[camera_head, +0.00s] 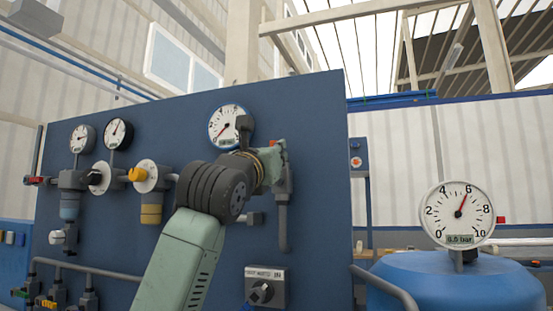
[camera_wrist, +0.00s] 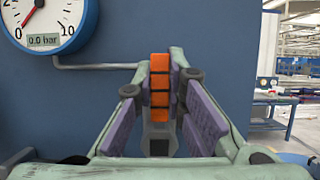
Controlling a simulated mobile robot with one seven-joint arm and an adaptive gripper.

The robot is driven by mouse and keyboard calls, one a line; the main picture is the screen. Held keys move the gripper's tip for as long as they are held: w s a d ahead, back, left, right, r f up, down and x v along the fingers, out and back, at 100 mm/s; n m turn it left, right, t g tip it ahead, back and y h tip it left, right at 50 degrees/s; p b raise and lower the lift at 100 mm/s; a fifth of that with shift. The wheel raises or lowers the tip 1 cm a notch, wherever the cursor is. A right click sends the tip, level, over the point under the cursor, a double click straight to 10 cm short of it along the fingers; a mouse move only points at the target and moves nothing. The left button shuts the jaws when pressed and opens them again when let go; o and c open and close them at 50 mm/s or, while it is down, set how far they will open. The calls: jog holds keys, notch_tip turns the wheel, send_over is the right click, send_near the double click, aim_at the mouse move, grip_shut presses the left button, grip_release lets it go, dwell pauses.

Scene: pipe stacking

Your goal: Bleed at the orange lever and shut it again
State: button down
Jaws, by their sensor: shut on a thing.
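The orange lever (camera_wrist: 160,82) shows in the wrist view as a column of orange segments between my two purple finger pads. A grey valve body (camera_wrist: 160,140) is below it. My gripper (camera_wrist: 161,90) is shut on the lever, a pad on either side. In the head view my gripper (camera_head: 268,163) is at the right part of the blue panel, and only a bit of orange (camera_head: 273,146) shows past it. The round gauge (camera_head: 224,130) above left reads 0.0 bar in the wrist view (camera_wrist: 42,18), its needle at zero.
The blue panel (camera_head: 320,200) carries more gauges, a yellow knob (camera_head: 138,175) and a black knob (camera_head: 95,177) at left. A grey switch box (camera_head: 265,288) is below my gripper. A blue tank (camera_head: 440,285) with a gauge (camera_head: 459,213) near 6 stands at right.

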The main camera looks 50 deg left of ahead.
dwell(0.4)
jog(key=c, duration=1.6)
grip_release()
jog(key=shift+s, duration=0.15)
jog(key=v, duration=1.1)
jog(key=shift+s+d+f, duration=0.2)
jog(key=shift+s+f, duration=0.05)
